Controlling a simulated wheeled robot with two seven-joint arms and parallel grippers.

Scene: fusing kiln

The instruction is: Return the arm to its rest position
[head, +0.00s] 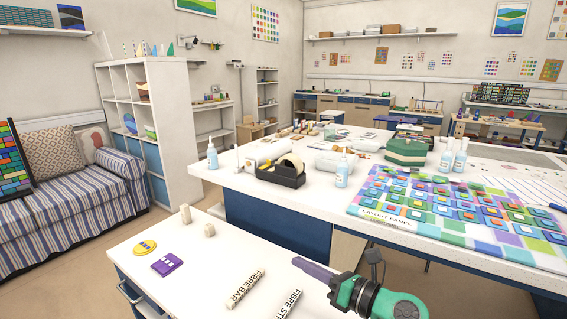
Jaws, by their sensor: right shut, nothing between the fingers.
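My right gripper (300,263) comes in at the bottom right over the small white table (215,265). Its purple-grey fingers are shut with nothing between them and point to the upper left. The green and black part of my right arm (370,297) is behind them. I cannot tell how high the fingers are above the table. My left gripper is not in view.
The white table holds a roll marked FIBRE BAR (246,288), a second fibre roll (281,304), a purple tile (167,265), a yellow disc (145,247) and two small pale blocks. Behind stands a large worktable with a tape dispenser (281,172), bottles and a layout panel (400,221).

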